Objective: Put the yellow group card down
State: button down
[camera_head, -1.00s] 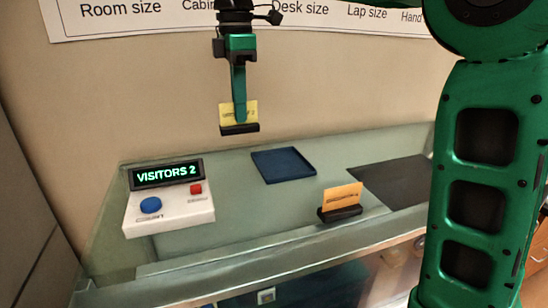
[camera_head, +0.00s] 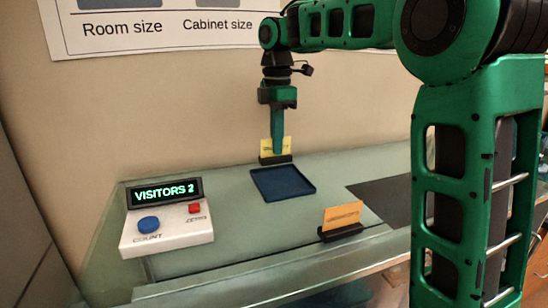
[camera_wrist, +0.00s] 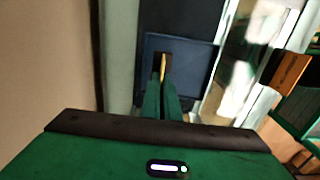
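The yellow group card (camera_head: 268,148) stands in a small black holder (camera_head: 276,160). My gripper (camera_head: 278,149) points down and is shut on the card, its fingers covering part of the card's face. In the head view, the card shows just behind the back edge of the dark blue tray (camera_head: 283,196). In the wrist view, the card (camera_wrist: 163,66) is a thin yellow edge between my fingertips (camera_wrist: 162,80), in front of the blue tray (camera_wrist: 192,62). The exact height above the tray cannot be told.
An orange card (camera_head: 342,216) in a black holder stands near the front of the glass counter (camera_head: 235,228). A white counter box (camera_head: 170,232) with a blue and a red button and a "VISITORS 2" display stands at left. A dark mat (camera_head: 385,198) lies at right.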

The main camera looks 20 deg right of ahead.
jog(key=shift+f, duration=1.9)
jog(key=c, duration=2)
grip_release()
jog(key=shift+f, duration=0.1)
jog(key=shift+c, duration=0.2)
jog(key=shift+r, duration=6.1)
jog(key=shift+s+a, duration=0.1)
